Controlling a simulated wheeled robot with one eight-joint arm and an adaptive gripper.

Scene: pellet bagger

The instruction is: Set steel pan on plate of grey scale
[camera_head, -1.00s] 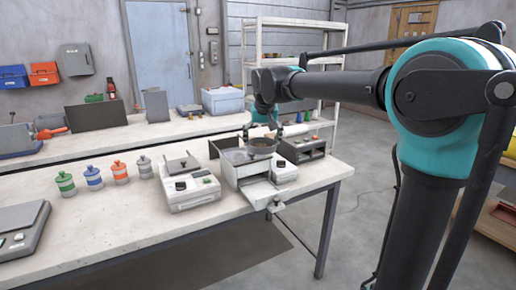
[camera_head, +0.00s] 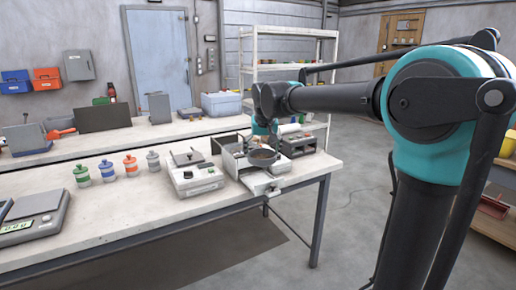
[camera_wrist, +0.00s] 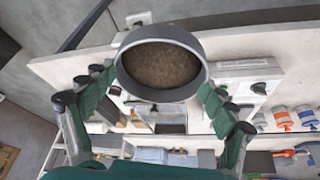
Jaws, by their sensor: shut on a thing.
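The steel pan (camera_head: 262,158) is a round grey dish filled with brown grains. It also shows in the wrist view (camera_wrist: 190,82), level or nearly so. My gripper (camera_wrist: 158,82) is shut on it, with a green finger pad against each side. In the head view my gripper (camera_head: 273,143) hangs over the bagger, partly hidden by its own wrist. The pan is above the front part of the bagger (camera_head: 231,166). The grey scale (camera_head: 45,222), with a flat dark plate (camera_head: 38,203) and a green display, stands at the bench's left end, well apart from the pan.
A pale device with a small plate (camera_head: 197,180) stands left of the bagger. A dark box (camera_head: 298,146) is to its right. Several lidded jars (camera_head: 131,166) stand in a row between the scale and the bagger. The bench front (camera_head: 120,215) is clear.

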